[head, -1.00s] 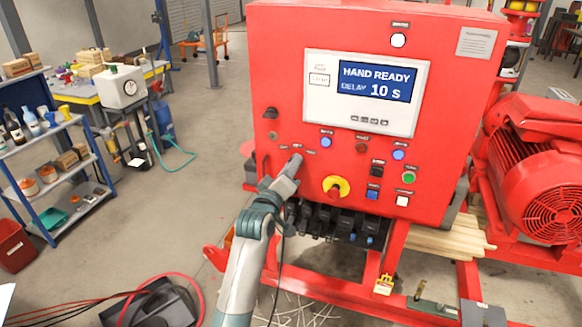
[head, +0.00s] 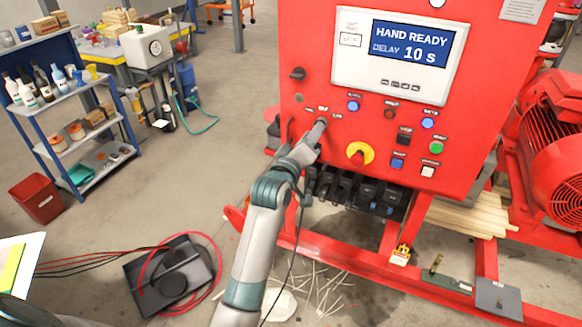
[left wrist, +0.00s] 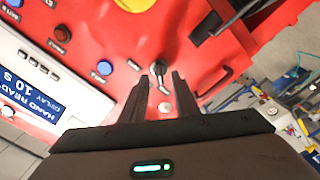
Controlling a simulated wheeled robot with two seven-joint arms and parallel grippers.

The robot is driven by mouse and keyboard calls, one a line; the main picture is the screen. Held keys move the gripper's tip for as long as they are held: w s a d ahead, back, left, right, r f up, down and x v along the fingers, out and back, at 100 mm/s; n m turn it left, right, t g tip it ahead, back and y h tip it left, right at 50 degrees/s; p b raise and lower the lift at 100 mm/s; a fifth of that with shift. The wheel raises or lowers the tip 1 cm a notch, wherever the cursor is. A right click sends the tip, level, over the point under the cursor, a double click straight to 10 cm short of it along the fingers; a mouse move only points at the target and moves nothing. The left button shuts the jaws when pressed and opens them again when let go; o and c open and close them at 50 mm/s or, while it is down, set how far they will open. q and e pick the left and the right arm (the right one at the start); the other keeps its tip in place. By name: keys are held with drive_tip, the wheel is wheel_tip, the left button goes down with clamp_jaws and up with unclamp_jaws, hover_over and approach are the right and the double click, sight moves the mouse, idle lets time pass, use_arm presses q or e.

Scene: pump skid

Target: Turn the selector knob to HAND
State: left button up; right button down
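The selector knob (left wrist: 159,70) is a small dark knob with a pale pointer-like lever on the red panel, seen in the left wrist view. In the head view my left gripper (head: 319,126) covers it. In the left wrist view my left gripper (left wrist: 159,84) has its two dark fingers apart, one on each side of the knob. A gap shows beside the knob, and I cannot tell whether either finger touches it. The display (head: 410,46) reads HAND READY, DELAY 10 s. The knob's position labels are too small to read. My right gripper is not in view.
Blue lamp (head: 353,106) and the red-and-yellow emergency stop (head: 360,153) lie right of my gripper. A black rotary handle (head: 297,73) is above it. Black connectors (head: 350,190) hang below the panel.

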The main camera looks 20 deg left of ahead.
use_arm(q)
drive_tip(key=s+b, duration=0.4)
drive_tip(key=s, duration=1)
drive_tip(key=shift+s+a+b, duration=0.2)
drive_tip(key=shift+s+b, duration=0.15)
drive_tip(key=shift+b, duration=0.05)
